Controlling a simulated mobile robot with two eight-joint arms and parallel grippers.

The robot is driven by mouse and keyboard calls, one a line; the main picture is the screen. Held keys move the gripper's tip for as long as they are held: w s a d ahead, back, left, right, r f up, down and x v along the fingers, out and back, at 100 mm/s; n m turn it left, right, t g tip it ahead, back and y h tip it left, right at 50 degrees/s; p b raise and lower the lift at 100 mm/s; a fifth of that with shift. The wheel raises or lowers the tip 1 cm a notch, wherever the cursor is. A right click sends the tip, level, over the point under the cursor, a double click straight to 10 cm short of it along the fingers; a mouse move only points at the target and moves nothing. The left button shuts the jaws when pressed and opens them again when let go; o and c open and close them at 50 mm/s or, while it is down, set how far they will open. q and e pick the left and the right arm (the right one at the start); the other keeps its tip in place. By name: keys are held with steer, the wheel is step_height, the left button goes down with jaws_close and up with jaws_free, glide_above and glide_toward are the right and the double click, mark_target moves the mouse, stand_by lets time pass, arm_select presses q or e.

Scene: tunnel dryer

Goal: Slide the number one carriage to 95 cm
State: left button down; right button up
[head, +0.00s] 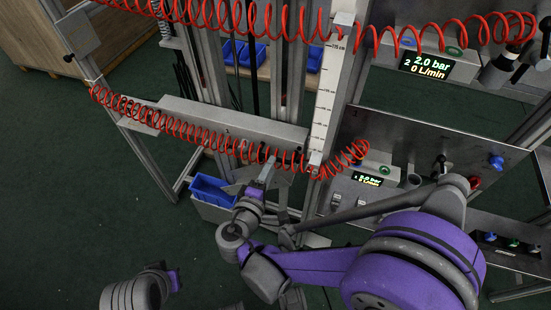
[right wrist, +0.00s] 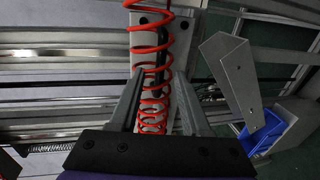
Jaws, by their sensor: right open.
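My right gripper (head: 266,174) is open by the lower red coiled hose (head: 215,136), just left of the upright scale (head: 324,95). In the right wrist view its two fingers (right wrist: 158,105) stand apart on either side of the red coil (right wrist: 150,52) and a dark upright bar behind it. Behind these is a pale bolted plate (right wrist: 178,22), which looks like part of the carriage. I cannot confirm its number or whether a finger touches anything. A grey beam (head: 235,121) runs behind the lower hose. The carriage's reading on the scale is hidden.
A bent metal plate (right wrist: 232,75) stands close to the right of the fingers. Blue bins (head: 212,188) sit below the beam. Control panels (head: 385,165) with displays are at right; the upper one (head: 427,66) reads 2.0 bar. Green floor is clear at left.

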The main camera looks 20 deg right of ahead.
steer(key=x, duration=0.5)
jaws_close()
stand_by(1.4)
